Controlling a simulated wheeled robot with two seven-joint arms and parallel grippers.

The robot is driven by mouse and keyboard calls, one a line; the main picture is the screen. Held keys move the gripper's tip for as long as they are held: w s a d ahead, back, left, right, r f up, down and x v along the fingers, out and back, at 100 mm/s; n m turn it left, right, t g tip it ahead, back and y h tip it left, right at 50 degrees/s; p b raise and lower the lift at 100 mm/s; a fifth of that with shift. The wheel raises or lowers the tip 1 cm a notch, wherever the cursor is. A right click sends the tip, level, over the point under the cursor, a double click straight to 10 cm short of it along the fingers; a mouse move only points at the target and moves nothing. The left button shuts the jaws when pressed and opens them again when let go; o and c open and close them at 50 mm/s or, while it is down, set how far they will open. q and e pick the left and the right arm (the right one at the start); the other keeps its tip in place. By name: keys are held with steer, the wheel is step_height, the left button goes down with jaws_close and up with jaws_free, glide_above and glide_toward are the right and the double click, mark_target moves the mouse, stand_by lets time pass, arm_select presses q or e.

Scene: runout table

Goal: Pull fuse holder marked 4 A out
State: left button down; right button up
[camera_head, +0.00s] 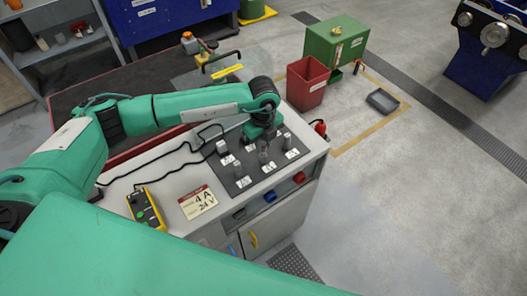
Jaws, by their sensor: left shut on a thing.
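A dark panel (229,182) on top of a light cabinet carries several small grey fuse holders with white labels. One fuse holder (222,147) stands at the panel's left, and another (287,140) at its right. The labels are too small to read. A card (198,203) in front of the panel reads 4 A, 24 V. My left gripper (264,136) points down at the back of the panel, shut on a fuse holder. The gripper mostly hides that holder, so I cannot tell its marking or how far it sits in its socket. My right gripper is out of view.
A yellow pendant (147,208) with a black cable lies on the cabinet's left. A red bin (307,83) and a green box (337,40) stand behind, with a grey tray (382,101) on the floor.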

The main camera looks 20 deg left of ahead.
mark_target(263, 144)
arm_select(q)
steer(key=shift+r+p, duration=0.75)
steer(key=shift+r, duration=0.95)
